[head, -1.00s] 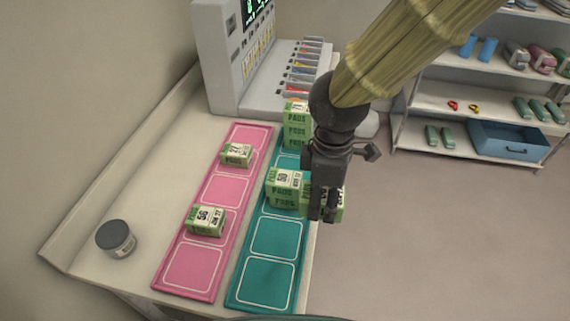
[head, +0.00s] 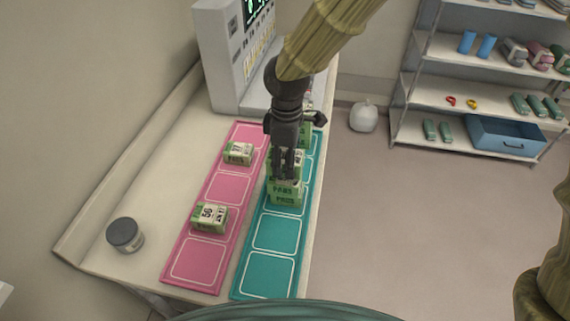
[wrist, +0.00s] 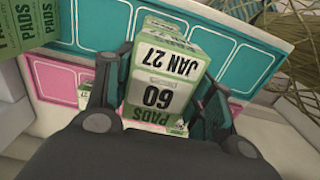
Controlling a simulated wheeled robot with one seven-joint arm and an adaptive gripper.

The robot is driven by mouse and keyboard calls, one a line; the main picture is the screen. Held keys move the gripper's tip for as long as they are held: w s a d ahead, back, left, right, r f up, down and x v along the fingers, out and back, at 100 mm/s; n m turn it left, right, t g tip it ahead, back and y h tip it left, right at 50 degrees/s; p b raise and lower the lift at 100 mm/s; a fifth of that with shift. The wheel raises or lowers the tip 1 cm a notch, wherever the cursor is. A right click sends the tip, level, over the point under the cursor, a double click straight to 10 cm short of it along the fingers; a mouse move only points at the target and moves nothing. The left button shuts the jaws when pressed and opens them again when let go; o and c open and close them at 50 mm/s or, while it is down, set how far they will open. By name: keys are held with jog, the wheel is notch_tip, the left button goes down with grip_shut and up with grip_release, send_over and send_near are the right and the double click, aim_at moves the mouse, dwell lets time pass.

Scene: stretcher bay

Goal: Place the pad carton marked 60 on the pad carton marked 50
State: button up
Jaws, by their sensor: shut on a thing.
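The pad carton marked 60 (wrist: 160,92) is green and white and sits between my gripper's fingers in the wrist view. My gripper (head: 286,176) is shut on it, over a stack of green pad cartons (head: 286,198) on the teal mat in the head view. The gripper mostly hides the held carton there. I cannot tell whether it touches the stack. The number on the stack's top carton is hidden now; a second ago it looked like 50. A carton on the pink mat (head: 209,217) has a label like 50 or 56, too small to be sure.
Another carton (head: 238,153) lies farther back on the pink mat (head: 197,262). More cartons (head: 307,132) stand behind my gripper on the teal mat (head: 267,284). A dark-lidded jar (head: 125,235) stands at left. The near teal squares are bare.

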jog(key=shift+w+a, duration=0.2)
jog(key=shift+w, duration=0.05)
jog(key=shift+f+p, duration=0.85)
jog(key=shift+f, duration=0.95)
jog(key=o, duration=1.1)
jog(key=shift+f, duration=0.15)
jog(key=shift+o, duration=0.2)
notch_tip(320, 180, up, 12)
jog(key=b, duration=0.2)
jog(key=shift+r+b, duration=0.2)
jog(key=shift+b, duration=0.1)
